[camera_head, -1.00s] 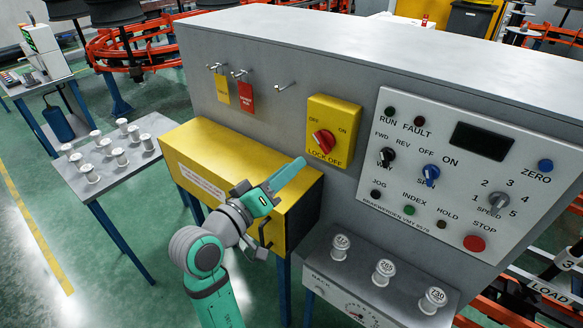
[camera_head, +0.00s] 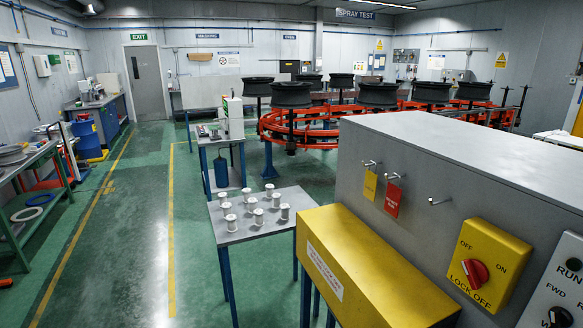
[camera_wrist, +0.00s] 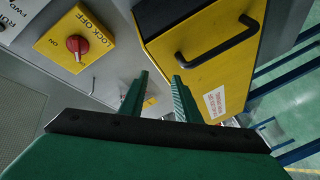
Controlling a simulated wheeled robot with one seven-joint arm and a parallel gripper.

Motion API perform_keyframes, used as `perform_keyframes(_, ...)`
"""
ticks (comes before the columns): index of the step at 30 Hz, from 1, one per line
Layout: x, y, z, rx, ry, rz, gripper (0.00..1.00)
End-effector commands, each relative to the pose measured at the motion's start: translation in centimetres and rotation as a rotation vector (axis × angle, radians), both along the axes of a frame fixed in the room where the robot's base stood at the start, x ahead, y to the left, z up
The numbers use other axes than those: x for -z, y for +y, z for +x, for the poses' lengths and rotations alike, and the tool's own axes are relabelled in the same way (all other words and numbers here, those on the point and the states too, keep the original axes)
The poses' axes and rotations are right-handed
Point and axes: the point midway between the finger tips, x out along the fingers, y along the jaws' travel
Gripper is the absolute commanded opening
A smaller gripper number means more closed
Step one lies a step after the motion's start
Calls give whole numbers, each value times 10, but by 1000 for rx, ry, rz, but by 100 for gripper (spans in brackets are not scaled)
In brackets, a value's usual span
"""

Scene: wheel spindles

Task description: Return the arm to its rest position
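My gripper (camera_wrist: 160,92) shows in the wrist view with its two green fingers apart and nothing between them. It is near the yellow box (camera_wrist: 215,60), which has a black handle, and the grey cabinet face with the yellow lock-off switch (camera_wrist: 75,45). In the head view neither my arm nor my gripper shows. The same yellow box (camera_head: 370,265) and lock-off switch (camera_head: 485,265) stand at the lower right there.
A small table (camera_head: 240,235) with several white spools stands left of the yellow box. The grey cabinet (camera_head: 450,150) carries a yellow tag (camera_head: 370,184) and a red tag (camera_head: 393,200) on hooks. A red conveyor with black wheels lies behind. The green floor at left is open.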

Motion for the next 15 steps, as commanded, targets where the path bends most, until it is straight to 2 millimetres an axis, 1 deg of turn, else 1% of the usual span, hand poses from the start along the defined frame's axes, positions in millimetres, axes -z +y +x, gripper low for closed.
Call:
perform_keyframes(1, 18, 9, -7, -40, 14, 11, 30)
perform_keyframes(5, 54, 33, -25, -145, 25, 57, 30)
perform_keyframes(6, 66, 41, -32, -176, 29, 73, 30)
perform_keyframes(11, 104, 73, -65, -294, 35, 157, 30)
perform_keyframes(15, 131, 99, -100, -382, 35, 246, 30)
